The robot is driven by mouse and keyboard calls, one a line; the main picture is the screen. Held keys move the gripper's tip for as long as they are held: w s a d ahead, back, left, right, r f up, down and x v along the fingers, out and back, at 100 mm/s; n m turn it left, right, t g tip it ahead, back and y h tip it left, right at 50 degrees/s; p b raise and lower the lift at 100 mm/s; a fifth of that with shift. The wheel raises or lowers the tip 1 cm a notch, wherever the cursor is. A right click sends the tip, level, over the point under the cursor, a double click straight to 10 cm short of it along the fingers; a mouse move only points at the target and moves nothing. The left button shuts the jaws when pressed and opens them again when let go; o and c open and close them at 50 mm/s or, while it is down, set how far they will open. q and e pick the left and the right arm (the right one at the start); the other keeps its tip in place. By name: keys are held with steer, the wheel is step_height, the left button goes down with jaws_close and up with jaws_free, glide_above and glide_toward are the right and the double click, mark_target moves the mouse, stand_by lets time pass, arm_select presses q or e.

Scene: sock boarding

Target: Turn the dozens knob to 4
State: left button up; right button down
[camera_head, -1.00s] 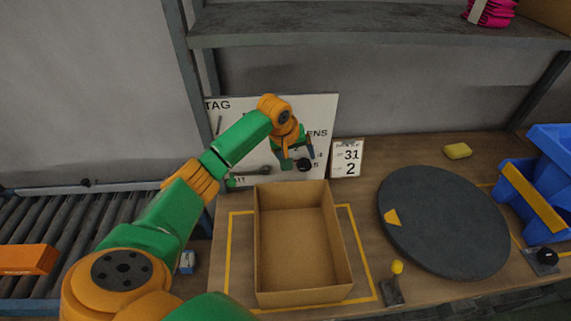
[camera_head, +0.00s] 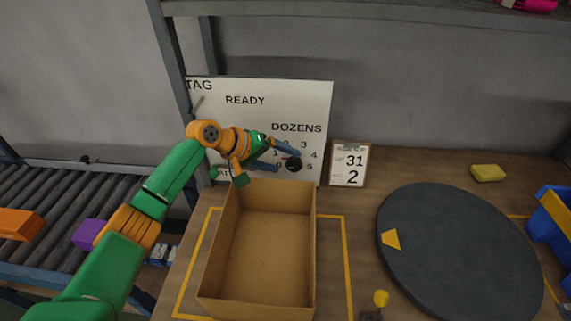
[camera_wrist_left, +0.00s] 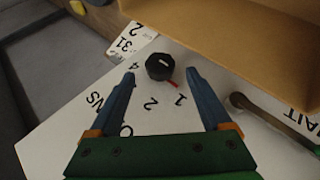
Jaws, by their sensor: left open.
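The dozens knob (camera_head: 293,165) is a small black knob on the white panel (camera_head: 225,120), below the word DOZENS, with numerals around it. The 4 (camera_wrist_left: 132,67) is partly hidden by a finger. My left gripper (camera_head: 283,160) reaches in from the left, open, with its fingertips on either side of the knob. In the wrist view the knob lies between and slightly beyond the tips; contact cannot be told.
An open cardboard box (camera_head: 265,255) stands just in front of the panel, close under my gripper. A clipboard card (camera_head: 348,164) reading 31 and 2 stands right of the panel. A dark turntable (camera_head: 455,250) is at the right. A conveyor (camera_head: 40,190) runs at the left.

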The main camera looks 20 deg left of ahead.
mark_target(293, 163)
arm_select(q)
steer(key=x, duration=0.4)
steer(key=shift+w+d+f, duration=0.15)
steer(key=shift+d+f, duration=0.05)
steer(key=shift+a, duration=0.1)
steer(key=shift+c, duration=1.1)
jaws_close()
steer(key=shift+r+p, duration=0.2)
steer(key=shift+p, duration=0.15)
steer(key=y+p, duration=0.1)
steer(key=p, duration=0.1)
steer(key=g+y+p, duration=0.1)
steer(key=p, duration=0.1)
steer(key=shift+r+m, duration=0.25)
steer(key=shift+m, duration=0.05)
steer(key=shift+y+p, duration=0.4)
steer(key=shift+d+f+m+y, duration=0.2)
steer(key=shift+d+m+y, duration=0.1)
steer(key=shift+y, duration=0.3)
steer(key=shift+f+g+y, duration=0.15)
steer(key=shift+g+y, duration=0.25)
steer(key=shift+y, duration=0.6)
